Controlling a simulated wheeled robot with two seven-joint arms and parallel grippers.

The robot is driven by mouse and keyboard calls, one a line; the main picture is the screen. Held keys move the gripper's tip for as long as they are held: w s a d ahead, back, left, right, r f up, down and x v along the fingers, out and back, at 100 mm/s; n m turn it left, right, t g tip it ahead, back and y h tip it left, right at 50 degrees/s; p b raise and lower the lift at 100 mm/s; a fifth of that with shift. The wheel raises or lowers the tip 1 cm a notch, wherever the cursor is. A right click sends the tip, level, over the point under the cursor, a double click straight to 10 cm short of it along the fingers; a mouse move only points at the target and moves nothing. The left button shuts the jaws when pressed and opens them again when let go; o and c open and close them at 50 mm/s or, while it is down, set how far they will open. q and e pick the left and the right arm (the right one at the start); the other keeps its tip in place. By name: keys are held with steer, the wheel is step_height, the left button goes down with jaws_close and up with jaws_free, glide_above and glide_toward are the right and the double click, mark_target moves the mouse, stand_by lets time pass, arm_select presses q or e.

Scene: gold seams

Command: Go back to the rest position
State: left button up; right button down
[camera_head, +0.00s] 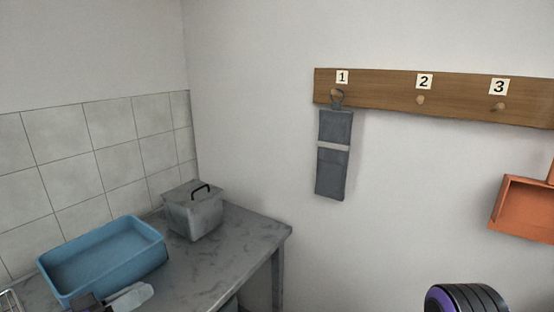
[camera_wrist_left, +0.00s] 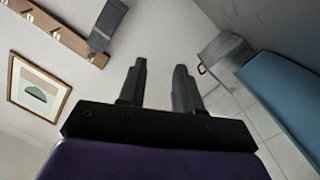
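My left gripper (camera_head: 128,298) shows only in part at the bottom left of the head view, in front of the blue tub. In the left wrist view its two dark fingers (camera_wrist_left: 159,88) stand apart with nothing between them. My right gripper is in neither view.
A grey pouch (camera_head: 334,155) hangs from peg 1 of the wooden rack (camera_head: 380,88); pegs 2 and 3 are bare. A blue tub (camera_head: 105,255) and a lidded grey box (camera_head: 193,212) stand on the counter (camera_head: 235,250).

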arm_select(q)
steer(key=s+d+f+n+g, duration=0.2)
steer(key=d+f+n+g, duration=0.2)
steer(key=d+f, duration=0.8)
steer(key=s+d+f+n+g+y, duration=0.25)
steer(key=s+d+f, duration=0.3)
steer(key=f, duration=0.35)
steer(key=s+a+f+n+g+y, duration=0.2)
steer(key=s+a+f+g+y, duration=0.15)
steer(key=s+f, duration=0.7)
steer(key=s+a+f+y, duration=0.2)
steer(key=s+a+y, duration=0.1)
steer(key=a, duration=0.5)
steer(key=s+a+f+y, duration=0.3)
steer(key=a+y, duration=0.2)
steer(key=a, duration=0.2)
steer(key=shift+s+a+g, duration=0.3)
steer(key=shift+a, duration=0.1)
steer(key=shift+r, duration=0.1)
